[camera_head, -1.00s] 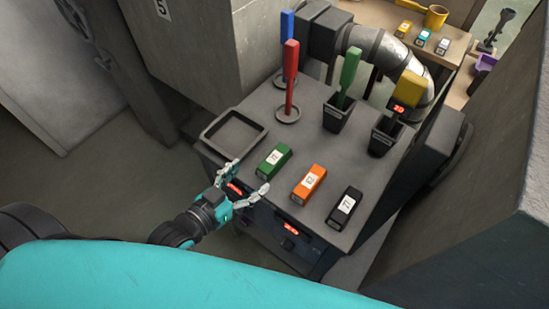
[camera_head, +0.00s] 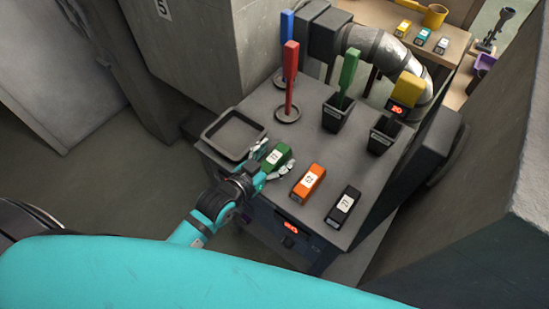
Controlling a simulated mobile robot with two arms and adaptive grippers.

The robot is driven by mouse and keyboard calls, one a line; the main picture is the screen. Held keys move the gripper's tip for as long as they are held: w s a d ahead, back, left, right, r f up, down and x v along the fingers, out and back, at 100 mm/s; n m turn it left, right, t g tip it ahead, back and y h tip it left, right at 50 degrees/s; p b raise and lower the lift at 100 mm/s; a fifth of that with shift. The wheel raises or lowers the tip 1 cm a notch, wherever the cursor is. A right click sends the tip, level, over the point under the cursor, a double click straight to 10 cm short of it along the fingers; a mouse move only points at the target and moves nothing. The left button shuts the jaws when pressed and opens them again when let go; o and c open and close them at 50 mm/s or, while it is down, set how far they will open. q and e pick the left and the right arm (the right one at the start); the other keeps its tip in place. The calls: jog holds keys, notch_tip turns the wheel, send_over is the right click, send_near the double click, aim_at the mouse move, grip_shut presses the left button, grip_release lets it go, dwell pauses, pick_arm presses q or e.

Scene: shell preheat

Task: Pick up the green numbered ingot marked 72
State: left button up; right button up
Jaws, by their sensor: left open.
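The green ingot (camera_head: 278,155) lies on the dark worktop at its left front, with a white number label on top that is too small to read surely. My left gripper (camera_head: 269,160) is open at the ingot's near end. One finger is on the ingot's left side and the other on its right side. I cannot tell whether the fingers touch it. The ingot rests on the worktop. My right gripper is not in view.
An orange ingot (camera_head: 308,184) and a black ingot (camera_head: 343,207) lie to the right. A shallow empty tray (camera_head: 207,133) is at the left. Upright red (camera_head: 291,77), blue (camera_head: 287,37), green (camera_head: 348,70) and yellow (camera_head: 408,89) handles stand behind. A concrete wall (camera_head: 490,190) closes the right.

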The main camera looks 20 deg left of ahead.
pick_arm(q)
grip_shut()
jog(key=shift+r, duration=0.1)
dwell(0.3)
